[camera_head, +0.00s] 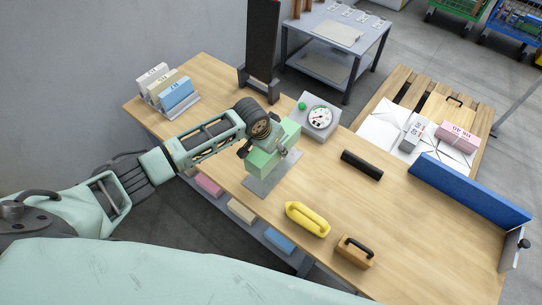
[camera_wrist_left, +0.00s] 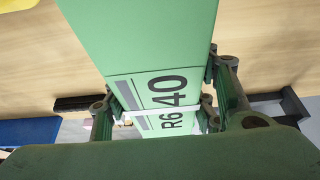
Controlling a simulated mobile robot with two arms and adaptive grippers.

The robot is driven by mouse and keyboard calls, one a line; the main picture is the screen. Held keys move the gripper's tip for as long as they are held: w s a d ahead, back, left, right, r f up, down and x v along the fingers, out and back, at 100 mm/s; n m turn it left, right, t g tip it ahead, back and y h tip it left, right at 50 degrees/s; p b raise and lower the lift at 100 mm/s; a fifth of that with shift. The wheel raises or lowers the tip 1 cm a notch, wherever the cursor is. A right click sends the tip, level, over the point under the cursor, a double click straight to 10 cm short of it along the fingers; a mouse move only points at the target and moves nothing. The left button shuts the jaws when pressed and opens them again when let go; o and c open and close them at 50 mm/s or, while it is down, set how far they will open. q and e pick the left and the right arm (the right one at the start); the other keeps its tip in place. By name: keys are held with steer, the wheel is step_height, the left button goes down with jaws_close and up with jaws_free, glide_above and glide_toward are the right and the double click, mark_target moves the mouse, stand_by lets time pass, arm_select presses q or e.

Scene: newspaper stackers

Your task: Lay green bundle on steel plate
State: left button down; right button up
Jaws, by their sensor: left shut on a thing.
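The green bundle (camera_head: 286,134) is in my left gripper (camera_head: 264,146), whose fingers are shut on its two sides. In the left wrist view the bundle (camera_wrist_left: 150,40) shows a label with "R6" and "40" and a white band between the fingers. The steel plate (camera_head: 260,187) lies flat on the wooden bench, below and partly hidden by the bundle and gripper. I cannot tell whether the bundle touches the plate. My right gripper is not in view.
A dial unit (camera_head: 319,118) with a green button stands just behind the plate. The bench (camera_head: 375,215) also holds a black bar (camera_head: 362,165), a yellow tool (camera_head: 307,219), a wooden block with handle (camera_head: 355,251), and a bundle rack (camera_head: 182,107). A blue fence (camera_head: 468,188) lines the right.

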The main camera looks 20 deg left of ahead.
arm_select(q)
steer(key=shift+w+r, duration=0.2)
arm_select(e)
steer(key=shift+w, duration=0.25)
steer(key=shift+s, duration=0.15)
arm_select(q)
steer(key=shift+r+p, duration=0.2)
steer(key=shift+p, duration=0.3)
step_height(320, 180, down, 5)
steer(key=b, duration=0.3)
steer(key=shift+f, duration=0.2)
steer(key=shift+f+b, duration=0.85)
steer(key=shift+f, duration=0.5)
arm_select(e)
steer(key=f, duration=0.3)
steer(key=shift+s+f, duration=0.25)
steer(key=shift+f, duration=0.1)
arm_select(q)
steer(key=shift+f+b, duration=0.3)
steer(key=shift+f, duration=0.25)
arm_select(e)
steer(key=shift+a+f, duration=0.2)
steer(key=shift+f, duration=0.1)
